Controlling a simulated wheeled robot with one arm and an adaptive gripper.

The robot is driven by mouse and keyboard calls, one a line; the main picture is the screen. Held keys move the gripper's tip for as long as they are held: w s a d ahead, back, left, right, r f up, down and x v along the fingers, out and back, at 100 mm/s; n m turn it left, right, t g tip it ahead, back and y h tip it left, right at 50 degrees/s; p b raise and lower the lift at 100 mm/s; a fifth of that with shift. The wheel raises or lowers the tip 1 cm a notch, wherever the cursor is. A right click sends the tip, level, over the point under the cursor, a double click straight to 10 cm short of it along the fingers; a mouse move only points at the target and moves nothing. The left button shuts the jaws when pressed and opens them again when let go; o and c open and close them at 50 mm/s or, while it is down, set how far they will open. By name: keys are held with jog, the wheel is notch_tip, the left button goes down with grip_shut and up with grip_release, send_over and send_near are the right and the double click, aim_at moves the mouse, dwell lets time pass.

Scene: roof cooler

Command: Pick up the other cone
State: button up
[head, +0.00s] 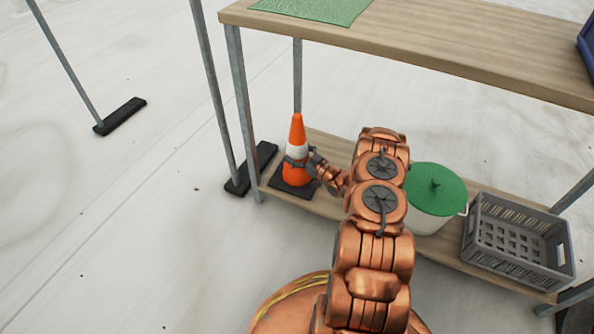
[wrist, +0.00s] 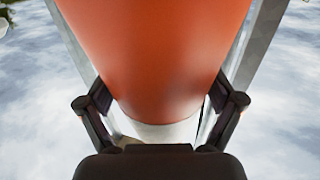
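The orange traffic cone (head: 297,134) with a white band and dark square base stands upright at the left end of the lower shelf in the head view. My gripper (head: 296,160) reaches it from the right, at about the white band and the orange just below. In the wrist view the cone (wrist: 160,45) fills the space between the two fingers of my gripper (wrist: 160,100), one on each side. The fingers are spread about the cone's width and very close to its sides. Whether they press on it cannot be told. No second cone shows.
The lower shelf (head: 330,208) also holds a white pot with a green lid (head: 435,188) and a grey crate (head: 518,240) to the right. The wooden tabletop (head: 420,45) overhangs the cone. A metal leg (head: 241,110) stands close left.

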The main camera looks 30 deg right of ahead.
jog(key=c, duration=0.8)
jog(key=shift+c, duration=0.5)
jog(key=shift+r, duration=0.1)
